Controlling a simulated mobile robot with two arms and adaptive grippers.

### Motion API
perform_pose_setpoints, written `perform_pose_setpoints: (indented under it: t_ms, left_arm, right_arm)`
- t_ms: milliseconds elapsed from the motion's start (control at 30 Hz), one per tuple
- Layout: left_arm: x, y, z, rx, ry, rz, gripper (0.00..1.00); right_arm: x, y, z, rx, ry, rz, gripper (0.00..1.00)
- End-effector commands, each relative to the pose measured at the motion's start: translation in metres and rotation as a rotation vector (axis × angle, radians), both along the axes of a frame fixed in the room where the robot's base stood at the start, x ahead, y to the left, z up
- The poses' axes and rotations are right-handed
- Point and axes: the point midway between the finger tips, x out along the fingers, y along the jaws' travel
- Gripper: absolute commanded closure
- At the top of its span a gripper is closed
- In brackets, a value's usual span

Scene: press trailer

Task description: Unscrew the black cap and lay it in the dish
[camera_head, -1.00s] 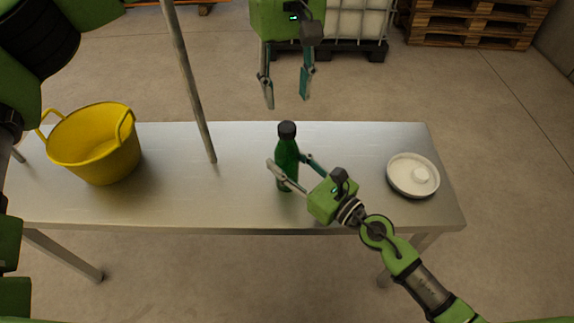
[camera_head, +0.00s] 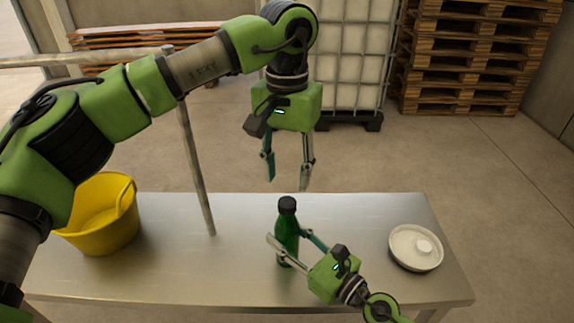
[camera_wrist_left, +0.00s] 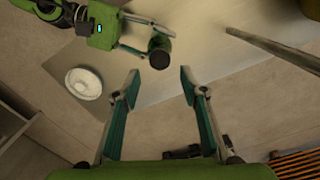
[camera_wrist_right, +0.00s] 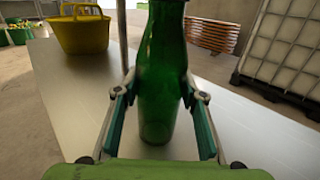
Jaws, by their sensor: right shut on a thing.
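A green bottle (camera_head: 287,238) with a black cap (camera_head: 287,204) stands upright on the metal table. The cap is on the bottle's neck. My right gripper (camera_head: 286,252) is shut around the bottle's body, which also shows between its fingers in the right wrist view (camera_wrist_right: 160,85). My left gripper (camera_head: 287,184) is open and empty above the bottle. In the left wrist view the black cap (camera_wrist_left: 160,50) lies ahead of the open fingers, apart from them. A white round dish (camera_head: 407,262) with a small white thing inside sits at the table's right end.
A yellow tub (camera_head: 103,238) stands at the table's left end. A metal post (camera_head: 196,170) rises between the tub and the bottle, near my left arm. A caged white tank (camera_head: 350,60) and pallets (camera_head: 470,60) stand behind.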

Motion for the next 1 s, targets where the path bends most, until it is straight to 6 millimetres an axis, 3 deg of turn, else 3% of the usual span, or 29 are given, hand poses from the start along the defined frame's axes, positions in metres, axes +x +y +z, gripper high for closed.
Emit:
perform_pose_setpoints:
  t_ms: [400,800,933,1000]
  left_arm:
    - [-0.001,0.001,-0.060,0.001,0.003,0.003,0.61]
    - [0.000,0.000,-0.067,0.000,0.000,0.004,0.61]
    - [0.000,0.000,-0.067,0.000,0.000,0.004,0.94]
    - [0.000,0.000,-0.067,0.000,0.000,0.004,1.00]
  right_arm:
    - [0.000,0.000,0.000,0.001,-0.001,0.000,1.00]
    - [0.000,0.000,0.000,0.001,-0.001,0.000,1.00]
    - [0.000,0.000,0.000,0.001,-0.001,0.000,1.00]
    - [0.000,0.000,0.000,0.001,-0.001,0.000,1.00]
